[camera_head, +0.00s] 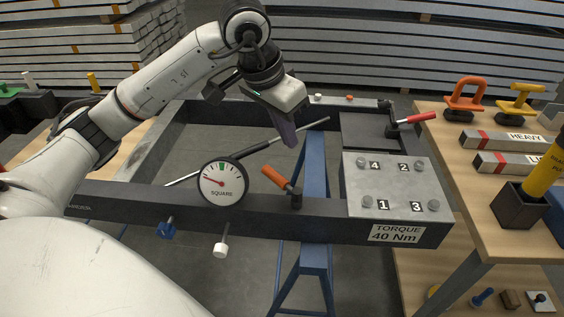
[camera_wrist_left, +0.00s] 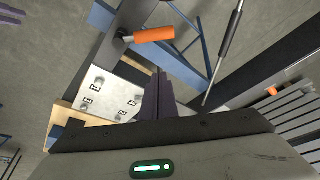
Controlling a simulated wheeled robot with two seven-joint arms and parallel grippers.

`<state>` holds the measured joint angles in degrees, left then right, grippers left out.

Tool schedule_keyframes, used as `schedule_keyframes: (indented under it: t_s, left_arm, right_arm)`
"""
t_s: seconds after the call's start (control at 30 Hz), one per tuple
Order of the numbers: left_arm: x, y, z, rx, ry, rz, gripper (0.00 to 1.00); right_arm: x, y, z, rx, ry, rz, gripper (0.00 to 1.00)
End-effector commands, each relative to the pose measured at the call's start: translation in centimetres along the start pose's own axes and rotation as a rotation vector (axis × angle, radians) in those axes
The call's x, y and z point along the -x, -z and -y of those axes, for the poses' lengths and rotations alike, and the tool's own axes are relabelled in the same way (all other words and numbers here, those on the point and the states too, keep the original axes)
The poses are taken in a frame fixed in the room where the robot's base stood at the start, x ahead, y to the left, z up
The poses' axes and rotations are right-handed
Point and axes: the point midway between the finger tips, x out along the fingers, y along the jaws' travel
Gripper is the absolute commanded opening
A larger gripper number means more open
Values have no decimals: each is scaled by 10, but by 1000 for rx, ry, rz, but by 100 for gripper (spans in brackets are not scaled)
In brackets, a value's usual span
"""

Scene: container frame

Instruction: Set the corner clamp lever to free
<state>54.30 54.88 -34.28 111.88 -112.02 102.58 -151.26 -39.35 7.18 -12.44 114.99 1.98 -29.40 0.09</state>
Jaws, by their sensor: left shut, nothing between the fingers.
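A lever with a red grip (camera_head: 415,118) on a dark pivot is at the frame's far right corner, its grip pointing right. A lever with an orange grip (camera_head: 274,177) stands on the front beam, its grip slanting up and left from a dark post. The orange grip also shows in the left wrist view (camera_wrist_left: 154,35). I cannot tell from labels which is the corner clamp lever. My left gripper (camera_head: 291,143) is shut and empty, pointing down over the frame's opening, above and beyond the orange grip and apart from it. My right gripper is out of view.
A round SQUARE gauge (camera_head: 223,182) and a numbered bolt plate (camera_head: 396,188) are on the frame's front beam (camera_head: 310,221). A thin rod (camera_head: 262,147) crosses the opening. Blue trestles (camera_head: 314,165) stand beneath. A wooden bench (camera_head: 475,205) with blocks and tools is at right.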

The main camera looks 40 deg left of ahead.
Motion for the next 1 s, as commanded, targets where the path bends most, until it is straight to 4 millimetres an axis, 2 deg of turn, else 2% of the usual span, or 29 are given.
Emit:
schedule_keyframes:
  t_s: [0.03, 0.27, 0.4, 0.57, 1.0]
  left_arm:
    - [-14, -2, -1, 0, -3, 6, 0]
    - [-63, -2, -2, 2, -6, 5, 0]
    - [-58, -22, -1, -1, -2, 2, 0]
    - [-56, -35, -1, 0, -3, 1, 0]
    - [-54, -40, -1, 1, -4, -1, 0]
  right_arm:
    - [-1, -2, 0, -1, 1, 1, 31]
    - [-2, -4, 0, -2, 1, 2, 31]
    - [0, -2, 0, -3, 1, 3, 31]
    - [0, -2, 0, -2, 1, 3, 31]
    - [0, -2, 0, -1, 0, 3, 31]
